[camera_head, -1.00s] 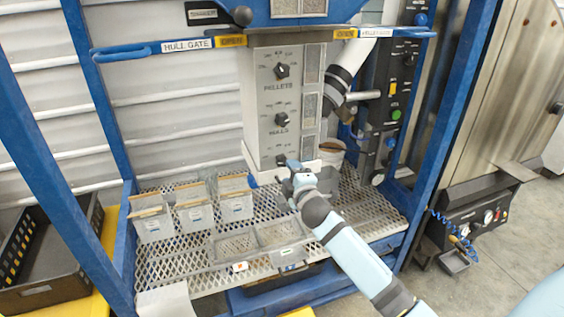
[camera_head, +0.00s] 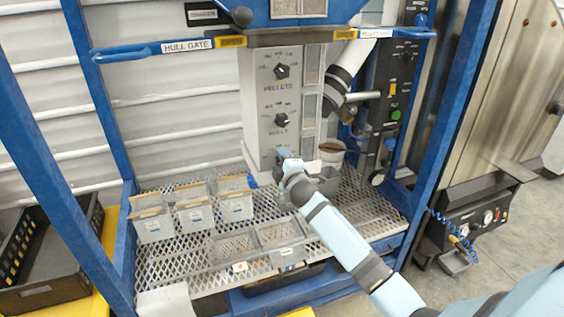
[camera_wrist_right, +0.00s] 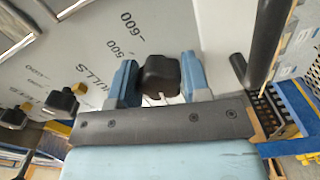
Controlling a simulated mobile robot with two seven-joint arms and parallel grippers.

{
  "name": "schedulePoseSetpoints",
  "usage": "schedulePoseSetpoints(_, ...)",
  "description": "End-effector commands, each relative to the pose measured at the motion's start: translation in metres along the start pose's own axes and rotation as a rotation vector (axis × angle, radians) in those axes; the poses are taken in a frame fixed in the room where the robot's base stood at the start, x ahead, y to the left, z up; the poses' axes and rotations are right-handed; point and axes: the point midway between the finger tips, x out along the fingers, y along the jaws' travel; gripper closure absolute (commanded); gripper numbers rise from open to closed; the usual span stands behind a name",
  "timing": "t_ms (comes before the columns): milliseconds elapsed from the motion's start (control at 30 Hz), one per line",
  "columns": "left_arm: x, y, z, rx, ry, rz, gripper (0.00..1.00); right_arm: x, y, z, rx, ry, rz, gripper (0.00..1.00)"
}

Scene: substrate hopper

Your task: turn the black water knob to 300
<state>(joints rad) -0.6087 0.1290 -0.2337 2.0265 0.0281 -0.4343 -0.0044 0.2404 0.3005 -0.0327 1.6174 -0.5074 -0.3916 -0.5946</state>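The grey control panel (camera_head: 266,140) carries a column of black knobs. The upper knob (camera_head: 282,71) is labelled PELLETS and the middle one (camera_head: 281,120) HULLS. My right gripper (camera_head: 284,157) is at the lowest knob position and hides that knob and its scale in the head view. In the right wrist view a black knob (camera_wrist_right: 161,74) sits between the two blue fingers of my right gripper (camera_wrist_right: 160,80), very close to both. Whether both fingers press on it cannot be told. Its pointer direction and the 300 mark cannot be made out. My left gripper is not in view.
A mesh shelf (camera_head: 185,258) lies below the panel, with several clear bins (camera_head: 195,216) at left and grey trays (camera_head: 279,234) in front. Blue frame posts (camera_head: 456,110) bound the sides.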

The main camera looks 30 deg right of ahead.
Motion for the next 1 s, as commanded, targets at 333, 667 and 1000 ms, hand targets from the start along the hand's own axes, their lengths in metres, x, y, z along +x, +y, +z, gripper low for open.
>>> schedulePoseSetpoints(333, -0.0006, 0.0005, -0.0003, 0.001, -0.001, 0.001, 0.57, -0.0002, -0.0001, -0.0003, 0.062, 0.0, -0.001, 0.8)
schedulePoseSetpoints(667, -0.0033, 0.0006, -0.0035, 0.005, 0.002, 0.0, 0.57, -0.0003, 0.0005, -0.0006, 0.296, -0.001, -0.002, 0.8)
schedulePoseSetpoints(1000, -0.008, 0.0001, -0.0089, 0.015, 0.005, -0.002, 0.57, -0.0003, 0.0011, -0.0004, 0.546, -0.001, 0.0, 0.8)
